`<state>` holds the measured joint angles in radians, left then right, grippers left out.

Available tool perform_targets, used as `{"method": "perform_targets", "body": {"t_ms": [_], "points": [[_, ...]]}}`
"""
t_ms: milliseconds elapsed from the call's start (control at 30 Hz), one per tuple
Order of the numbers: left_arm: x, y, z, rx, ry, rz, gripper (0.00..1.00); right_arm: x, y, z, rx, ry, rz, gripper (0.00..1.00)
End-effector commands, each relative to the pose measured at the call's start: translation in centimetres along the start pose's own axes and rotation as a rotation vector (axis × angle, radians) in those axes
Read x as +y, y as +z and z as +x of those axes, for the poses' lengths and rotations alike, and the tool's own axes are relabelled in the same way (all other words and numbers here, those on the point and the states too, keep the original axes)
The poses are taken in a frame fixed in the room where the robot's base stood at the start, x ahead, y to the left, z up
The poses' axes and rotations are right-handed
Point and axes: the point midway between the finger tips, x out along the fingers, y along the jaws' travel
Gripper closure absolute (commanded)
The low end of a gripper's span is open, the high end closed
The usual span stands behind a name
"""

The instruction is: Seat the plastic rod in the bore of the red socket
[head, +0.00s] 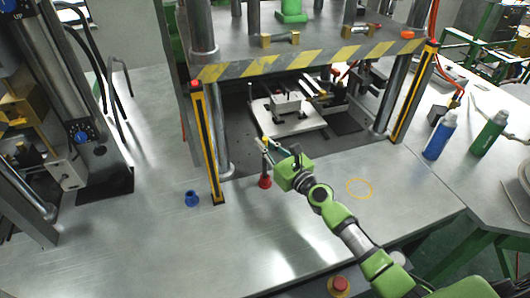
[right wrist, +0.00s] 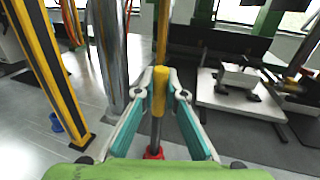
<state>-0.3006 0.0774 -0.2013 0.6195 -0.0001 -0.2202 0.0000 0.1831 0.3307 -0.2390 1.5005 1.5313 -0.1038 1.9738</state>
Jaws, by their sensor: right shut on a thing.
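The red socket (head: 265,183) stands on the grey table in front of the press; its top also shows at the bottom of the right wrist view (right wrist: 153,153). My right gripper (head: 266,146) is shut on the rod (right wrist: 160,90), which is yellow where the fingertips hold it and grey below. The rod is roughly upright above the red socket. Its lower end meets the socket in the picture; I cannot tell how deep it sits in the bore, which is hidden. My left gripper is out of view.
A small blue socket (head: 192,199) stands to the left. A yellow-black post (head: 208,145) and a steel column (head: 221,130) rise close to the left of the rod. The press plate (head: 310,62) overhangs behind. A blue bottle (head: 440,135) and green bottle (head: 489,133) stand right. The front table is clear.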

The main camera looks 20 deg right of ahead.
Motion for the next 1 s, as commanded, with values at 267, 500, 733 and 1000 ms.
{"method": "perform_targets", "body": {"t_ms": [267, 500, 733, 1000], "points": [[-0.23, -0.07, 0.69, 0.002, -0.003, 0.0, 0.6, -0.05, -0.6, 0.02, -0.002, -0.001, -0.001, 1.0], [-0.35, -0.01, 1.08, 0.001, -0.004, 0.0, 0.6, -0.03, -1.05, 0.01, -0.001, -0.001, 0.0, 0.82], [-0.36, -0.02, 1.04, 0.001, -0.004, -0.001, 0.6, -0.03, -1.03, 0.0, -0.001, -0.001, -0.001, 0.73], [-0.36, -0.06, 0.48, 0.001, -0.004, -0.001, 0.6, -0.05, -0.54, -0.24, 0.0, -0.001, -0.002, 0.73]]}}
